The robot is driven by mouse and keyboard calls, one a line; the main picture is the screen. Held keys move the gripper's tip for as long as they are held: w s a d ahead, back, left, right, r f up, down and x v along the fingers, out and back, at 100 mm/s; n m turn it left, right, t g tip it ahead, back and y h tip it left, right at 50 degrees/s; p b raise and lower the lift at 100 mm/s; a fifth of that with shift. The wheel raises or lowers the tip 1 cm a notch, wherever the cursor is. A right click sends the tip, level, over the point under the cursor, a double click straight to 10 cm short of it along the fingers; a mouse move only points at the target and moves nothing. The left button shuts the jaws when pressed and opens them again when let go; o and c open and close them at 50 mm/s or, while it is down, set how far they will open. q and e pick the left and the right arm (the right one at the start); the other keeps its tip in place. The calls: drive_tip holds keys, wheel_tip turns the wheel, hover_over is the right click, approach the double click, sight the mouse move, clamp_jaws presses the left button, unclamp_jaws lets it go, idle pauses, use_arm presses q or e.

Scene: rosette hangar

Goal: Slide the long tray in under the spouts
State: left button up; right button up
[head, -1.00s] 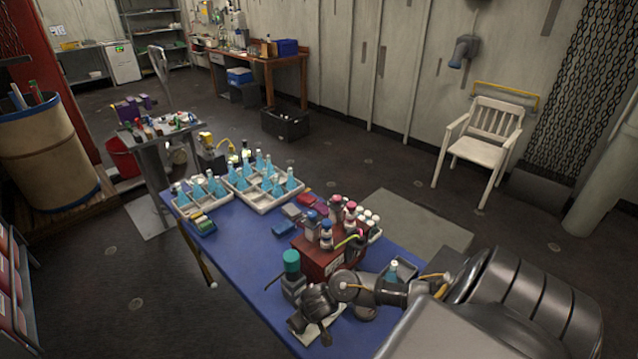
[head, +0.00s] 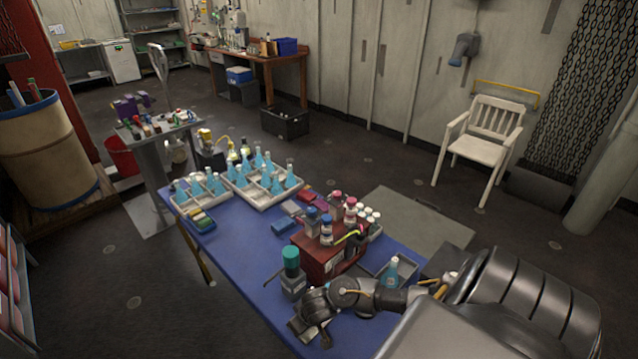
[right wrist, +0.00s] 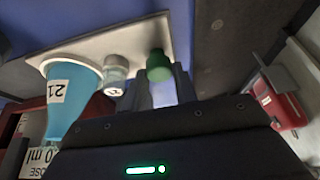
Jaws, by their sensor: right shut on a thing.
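Two trays of blue flasks (head: 262,200) fill the far end of the blue table (head: 240,258). Small blue and red boxes lie between. The table's near left stretch is clear.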

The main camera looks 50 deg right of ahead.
drive_tip(key=shift+d, duration=0.15)
drive_tip(key=shift+s+d+p, duration=0.1)
drive_tip(key=shift+d+p, duration=0.5)
drive_tip(key=shift+d, duration=2.15)
drive_tip(key=shift+s+d, duration=0.1)
drive_tip(key=shift+d, duration=3.95)
drive_tip(key=o, duration=0.7)
drive_tip(key=shift+o, duration=0.2)
drive_tip(key=shift+p, duration=0.3)
wheel_tip(320, 180, up, 5)
drive_tip(key=p, duration=0.5)
drive_tip(key=shift+r, duration=1)
